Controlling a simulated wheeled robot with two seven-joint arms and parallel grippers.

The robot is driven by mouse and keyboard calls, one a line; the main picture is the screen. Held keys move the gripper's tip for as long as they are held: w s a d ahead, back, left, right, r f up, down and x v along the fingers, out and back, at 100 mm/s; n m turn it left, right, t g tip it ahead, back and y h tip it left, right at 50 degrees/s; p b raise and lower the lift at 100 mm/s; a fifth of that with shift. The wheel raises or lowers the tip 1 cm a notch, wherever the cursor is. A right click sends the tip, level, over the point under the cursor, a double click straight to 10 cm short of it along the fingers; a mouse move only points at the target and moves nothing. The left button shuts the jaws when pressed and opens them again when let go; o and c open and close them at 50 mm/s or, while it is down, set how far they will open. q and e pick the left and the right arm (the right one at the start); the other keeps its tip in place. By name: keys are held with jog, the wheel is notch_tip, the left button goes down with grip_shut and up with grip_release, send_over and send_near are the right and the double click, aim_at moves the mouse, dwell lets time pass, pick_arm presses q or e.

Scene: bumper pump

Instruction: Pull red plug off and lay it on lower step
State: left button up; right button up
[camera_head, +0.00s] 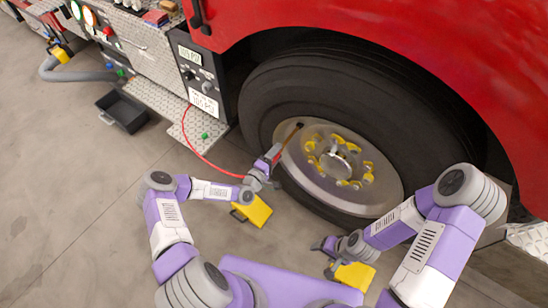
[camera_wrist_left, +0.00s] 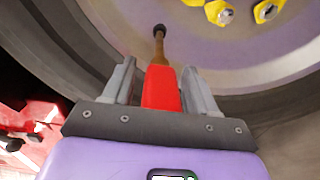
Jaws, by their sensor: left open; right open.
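The red plug (camera_wrist_left: 161,88) sits between the two fingers of my left gripper (camera_wrist_left: 160,76) in the left wrist view. A brown stem runs from it to a black tip against the wheel. The fingers are open, with a small gap visible on each side. In the head view, my left gripper (camera_head: 277,152) is at the wheel's left rim, and the plug shows as a thin red piece. A red hose (camera_head: 200,155) runs from the truck panel to it. The lower step (camera_head: 172,110) is a diamond-plate ledge below the panel. My right gripper (camera_head: 328,246) is open and low in front of the tyre.
A small green piece (camera_head: 205,136) lies on the step's near end. A black tray (camera_head: 122,112) is on the floor to its left. Yellow chocks (camera_head: 252,211) (camera_head: 354,276) are near my grippers. The tyre (camera_head: 258,105) is close.

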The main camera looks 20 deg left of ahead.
pick_arm(q)
jog(key=shift+w+d+r, duration=0.1)
jog(key=shift+w+r, duration=0.1)
jog(key=shift+r, duration=0.15)
grip_shut()
jog(key=shift+s, duration=0.2)
jog(key=shift+v, duration=1)
jog(key=shift+f+p+v, duration=0.1)
jog(key=shift+p+v, duration=0.05)
jog(key=shift+v, duration=0.8)
jog(key=shift+f+p+v, duration=0.15)
jog(key=shift+v, duration=0.8)
